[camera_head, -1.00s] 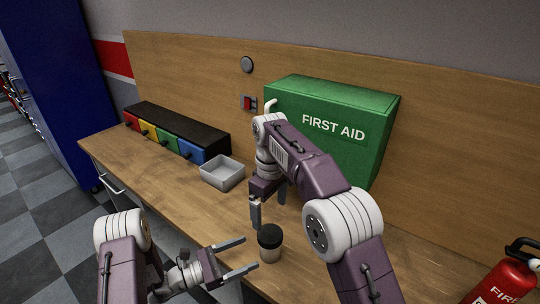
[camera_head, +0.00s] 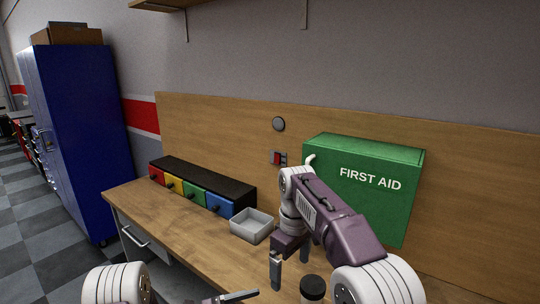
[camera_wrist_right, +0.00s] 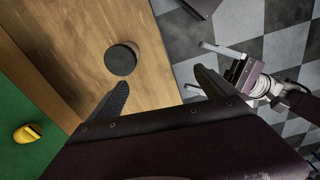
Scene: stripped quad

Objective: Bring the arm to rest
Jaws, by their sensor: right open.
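My right gripper (camera_head: 290,262) hangs open and empty above the workbench, in front of the first aid box. Its two dark fingers stand apart in the right wrist view (camera_wrist_right: 163,90). A small jar with a black lid (camera_head: 313,286) stands on the bench just in front of it, apart from the fingers. The black lid also shows in the right wrist view (camera_wrist_right: 121,60). My left gripper (camera_wrist_right: 208,68) is beyond the bench edge in the right wrist view, with its pale fingers apart and nothing between them. In the head view it is mostly cut off at the bottom.
The green first aid box (camera_head: 365,185) stands against the back panel close behind my right arm. A grey open tray (camera_head: 251,226) and a row of coloured drawers (camera_head: 195,195) are to the left. The bench (camera_head: 150,215) has bare wood at its left end. A blue cabinet (camera_head: 75,140) stands far left.

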